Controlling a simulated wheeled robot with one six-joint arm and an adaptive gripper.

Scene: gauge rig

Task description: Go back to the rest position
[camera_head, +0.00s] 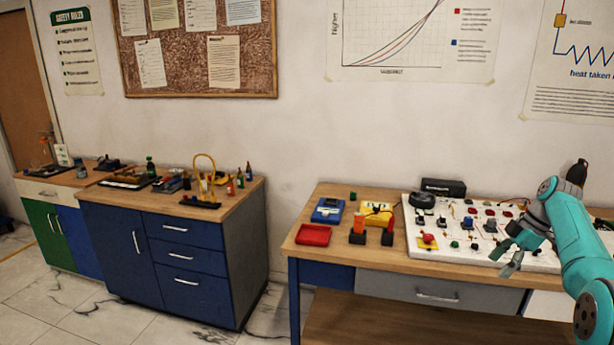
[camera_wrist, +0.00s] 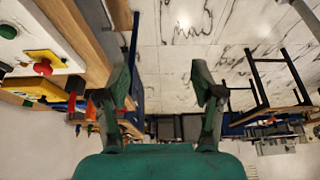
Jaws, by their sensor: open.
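My gripper (camera_head: 514,252) is at the right in the head view, at the front part of the white board (camera_head: 476,262) on the wooden workbench. Its fingers are spread with nothing between them. In the wrist view my gripper (camera_wrist: 162,95) shows two separated fingers with floor tiles beyond. The teal arm reaches in from the right edge and hides part of the board. A red button on a yellow base (camera_head: 428,240) stands to the left of the gripper; it also shows in the wrist view (camera_wrist: 42,68).
A red tray (camera_head: 314,235), a blue meter (camera_head: 328,210) and red-and-black blocks (camera_head: 358,232) stand on the bench's left part. A dark box (camera_head: 443,187) stands behind the board. A blue cabinet (camera_head: 180,270) stands left, across a floor gap. Floor in front is clear.

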